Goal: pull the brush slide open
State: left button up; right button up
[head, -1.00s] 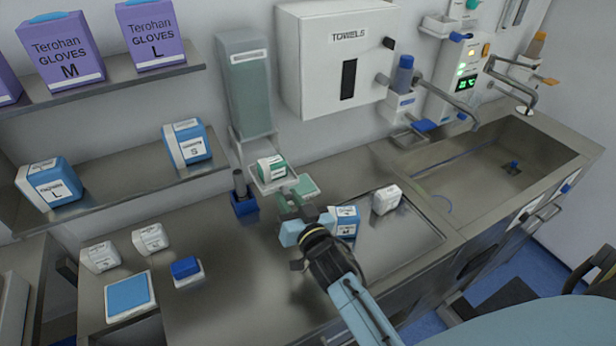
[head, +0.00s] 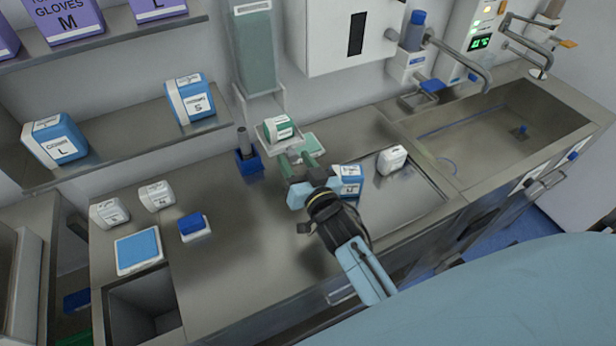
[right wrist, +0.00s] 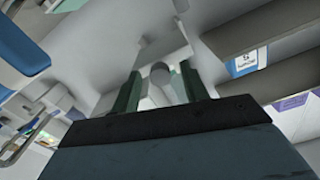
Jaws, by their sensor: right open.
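A tall grey-green dispenser (head: 255,50) hangs on the back wall. At its foot a pale tray holds a green-and-white pack (head: 279,128). My left gripper is out of view.
A blue-and-white box (head: 348,181) stands close right of my right gripper, with a white box (head: 392,160) beyond it. A dark bottle in a blue holder (head: 248,161) stands to the left. The sink (head: 490,135) is far right. The counter front is clear.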

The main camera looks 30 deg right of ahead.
jog(key=s+b, duration=0.1)
jog(key=s, duration=1.2)
